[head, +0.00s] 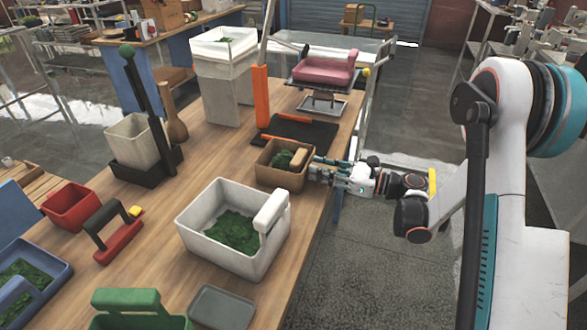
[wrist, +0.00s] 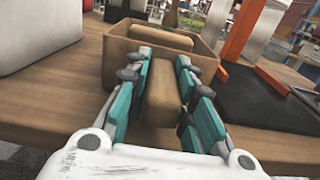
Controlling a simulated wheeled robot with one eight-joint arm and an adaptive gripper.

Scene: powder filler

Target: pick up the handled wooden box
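The handled wooden box (head: 270,176) is a small brown open box with green leafy bits inside. It stands upright on the wooden table near its right edge. Its thick rounded handle (wrist: 163,95) rises at the side facing my gripper. My gripper (head: 314,168) reaches in from the right, level with the handle. In the wrist view the teal fingers of my gripper (wrist: 162,70) lie on both sides of the handle, with narrow gaps showing beside it. The fingers look open around it, not closed on it. The box's front wall is partly hidden by the fingers.
A white handled bin (head: 190,222) with greens stands just nearer than the box. Behind it are a black mat (head: 305,130) and an orange post (head: 261,95). A white-lined bin (head: 220,85) stands further back. Bare table lies left of the box.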

